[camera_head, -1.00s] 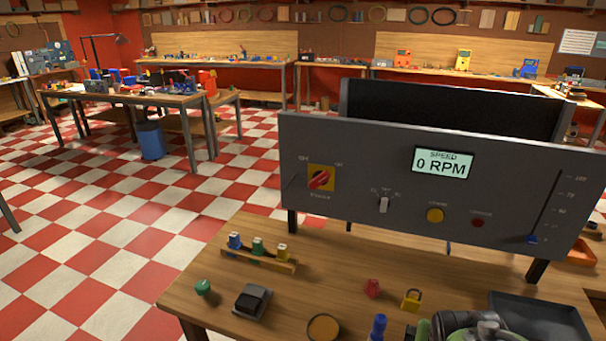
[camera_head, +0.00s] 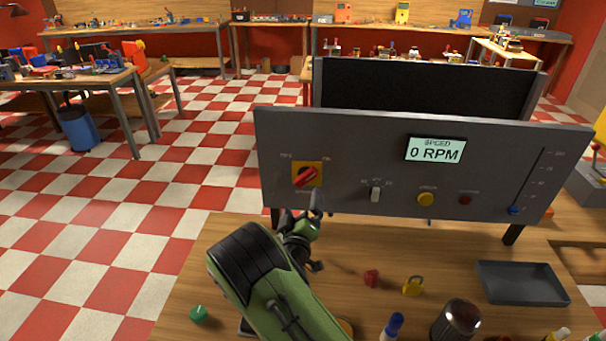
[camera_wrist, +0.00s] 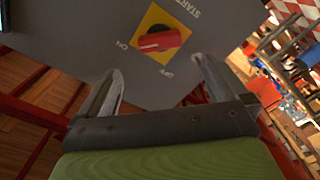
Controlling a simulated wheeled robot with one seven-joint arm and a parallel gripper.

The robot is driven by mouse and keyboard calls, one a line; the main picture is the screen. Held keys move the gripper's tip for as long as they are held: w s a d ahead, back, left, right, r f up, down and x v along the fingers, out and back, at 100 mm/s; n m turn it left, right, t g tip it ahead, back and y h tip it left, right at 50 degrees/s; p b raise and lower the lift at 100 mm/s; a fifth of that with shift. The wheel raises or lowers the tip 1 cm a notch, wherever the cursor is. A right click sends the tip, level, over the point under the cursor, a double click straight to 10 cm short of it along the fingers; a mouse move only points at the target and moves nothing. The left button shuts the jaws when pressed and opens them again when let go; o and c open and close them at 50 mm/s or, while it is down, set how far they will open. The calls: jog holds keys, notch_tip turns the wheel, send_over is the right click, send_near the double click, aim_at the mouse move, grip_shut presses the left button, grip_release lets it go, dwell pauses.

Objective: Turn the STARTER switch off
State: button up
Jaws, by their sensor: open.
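The STARTER switch (camera_head: 306,175) is a red rotary knob on a yellow square plate at the left of the grey panel (camera_head: 340,137). Its handle slants up to the right in the head view, toward the ON label. In the wrist view the red knob (camera_wrist: 160,39) lies beyond and between the fingertips, with its end toward ON; OFF is printed nearer the fingers. My gripper (camera_head: 314,205) is just below the switch in the head view. It also shows in the wrist view (camera_wrist: 158,68), with its two fingers apart and empty. No contact with the knob is visible.
The panel also has a white toggle (camera_head: 376,194), a yellow button (camera_head: 425,199), a red button (camera_head: 465,200) and a slider (camera_head: 514,210). The readout (camera_head: 435,149) says 0 RPM. A padlock (camera_head: 412,286) and a black tray (camera_head: 521,283) are on the bench.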

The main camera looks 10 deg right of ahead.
aim_at(306, 181)
jog(key=p+x, duration=0.4)
jog(key=x, duration=0.6)
jog(key=shift+w, duration=0.15)
jog(key=c, duration=1)
jog(key=n+b, duration=0.2)
jog(key=n, duration=0.2)
jog(key=shift+n, duration=0.3)
jog(key=n, duration=0.4)
jog(key=shift+n, duration=0.3)
jog(key=n+p, duration=0.1)
jog(key=n, duration=0.3)
jog(key=shift+n, duration=0.3)
jog(key=shift+n+p, duration=1.1)
jog(key=shift+n, duration=1)
jog(key=shift+f, duration=0.1)
